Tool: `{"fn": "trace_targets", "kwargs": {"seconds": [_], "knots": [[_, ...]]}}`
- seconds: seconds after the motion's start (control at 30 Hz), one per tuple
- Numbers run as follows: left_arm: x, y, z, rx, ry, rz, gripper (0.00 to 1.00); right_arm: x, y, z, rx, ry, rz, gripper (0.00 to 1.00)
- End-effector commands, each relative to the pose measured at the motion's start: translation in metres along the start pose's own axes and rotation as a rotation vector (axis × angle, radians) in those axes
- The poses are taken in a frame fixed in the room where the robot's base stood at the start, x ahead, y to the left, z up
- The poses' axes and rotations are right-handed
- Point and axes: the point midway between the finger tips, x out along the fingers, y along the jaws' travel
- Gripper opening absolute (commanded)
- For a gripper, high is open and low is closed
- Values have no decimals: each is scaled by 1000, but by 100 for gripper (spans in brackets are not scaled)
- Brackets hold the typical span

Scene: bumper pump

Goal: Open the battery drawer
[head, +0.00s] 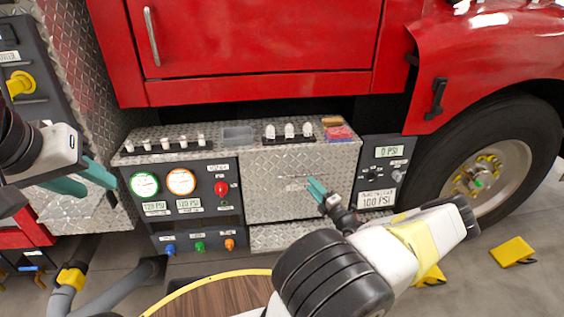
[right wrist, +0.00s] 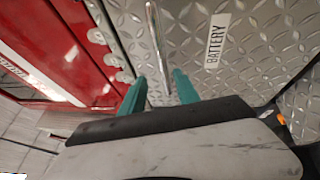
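The battery drawer (head: 275,195) is a diamond-plate front low on the red truck; no gap shows around it. Its slim bar handle (head: 297,178) is partly covered by my right gripper in the head view. In the right wrist view the handle (right wrist: 156,45) runs down between the teal fingers, beside a BATTERY label (right wrist: 216,41). My right gripper (head: 317,188) is open, its fingers (right wrist: 158,88) on either side of the handle in the picture; whether they touch it, I cannot tell. My left gripper (head: 86,180) is open and empty at the far left.
A gauge panel (head: 182,205) with knobs is left of the drawer, and a PSI display panel (head: 380,175) is right. Several white-topped levers (head: 288,130) stand on the ledge above. A wheel (head: 490,165) and yellow chocks (head: 512,251) are at right.

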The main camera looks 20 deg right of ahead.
Motion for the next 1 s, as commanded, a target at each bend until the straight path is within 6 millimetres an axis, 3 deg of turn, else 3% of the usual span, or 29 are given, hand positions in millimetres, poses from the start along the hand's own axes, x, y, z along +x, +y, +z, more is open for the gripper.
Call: {"fn": "trace_targets", "kwargs": {"seconds": [0.17, 0.6, 0.97, 1.0], "knots": [[0, 0, 0, 0, 0, 0, 36, 1, -8, 8, 43, -47, 3, 38], [0, 0, 0, 0, 0, 0, 36, 64, -8, 9, 38, -42, 2, 38], [0, 0, 0, 0, 0, 0, 36, 72, -8, 10, 38, -43, 1, 38], [0, 0, 0, 0, 0, 0, 36, 72, -8, 10, 38, -43, 1, 34]]}}
